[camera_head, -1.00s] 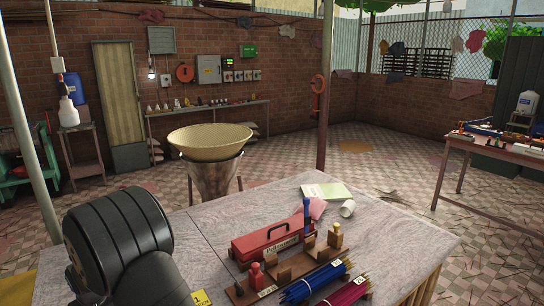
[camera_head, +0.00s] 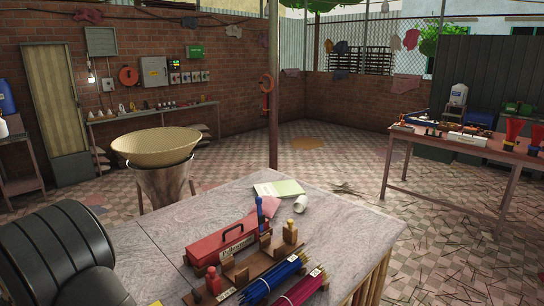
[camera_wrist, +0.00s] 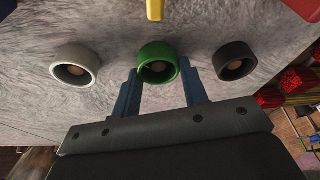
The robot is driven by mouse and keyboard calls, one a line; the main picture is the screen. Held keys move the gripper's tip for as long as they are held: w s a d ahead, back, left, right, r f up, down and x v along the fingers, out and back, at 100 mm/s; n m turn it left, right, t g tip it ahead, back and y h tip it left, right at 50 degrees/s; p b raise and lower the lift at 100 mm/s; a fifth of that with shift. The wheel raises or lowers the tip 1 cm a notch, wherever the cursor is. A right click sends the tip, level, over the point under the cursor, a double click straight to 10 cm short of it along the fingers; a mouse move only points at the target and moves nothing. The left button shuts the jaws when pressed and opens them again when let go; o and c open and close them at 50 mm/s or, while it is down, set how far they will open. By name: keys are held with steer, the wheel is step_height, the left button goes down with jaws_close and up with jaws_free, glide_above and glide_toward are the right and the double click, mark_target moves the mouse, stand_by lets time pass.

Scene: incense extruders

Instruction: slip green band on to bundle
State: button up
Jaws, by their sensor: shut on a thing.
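In the wrist view, my gripper (camera_wrist: 160,80) has its two blue fingers on either side of the green band (camera_wrist: 157,52) and is shut on it. The band is a short ring with a pinkish-brown round thing showing in its opening. It is at the grey table surface; I cannot tell whether it touches it. In the head view, a blue bundle (camera_head: 274,279) of sticks and a magenta bundle (camera_head: 302,288) lie side by side at the table's front edge. My gripper and the green band are out of the head view.
A white band (camera_wrist: 75,66) and a black band (camera_wrist: 234,61) flank the green one. A yellow piece (camera_wrist: 155,9) lies beyond. On the table (camera_head: 180,219), a red toolbox (camera_head: 222,243) stands behind a wooden rack (camera_head: 238,279). A white cup (camera_head: 300,204) lies farther back.

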steer(key=shift+r, duration=2.4)
steer(key=shift+r, duration=0.1)
steer(key=shift+d+r, duration=0.15)
steer(key=shift+r, duration=0.05)
steer(key=s+d+r, duration=0.3)
steer(key=d+r, duration=0.2)
steer(key=d, duration=0.3)
steer(key=s+d+r, duration=0.3)
steer(key=d+r, duration=0.2)
steer(key=d, duration=0.4)
steer(key=s+d+r, duration=0.4)
steer(key=d+r, duration=0.1)
steer(key=d, duration=0.3)
steer(key=shift+d, duration=0.25)
steer(key=shift+s+d+f, duration=0.15)
steer(key=shift+d, duration=0.25)
steer(key=shift+f, duration=0.95)
steer(key=shift+f, duration=0.2)
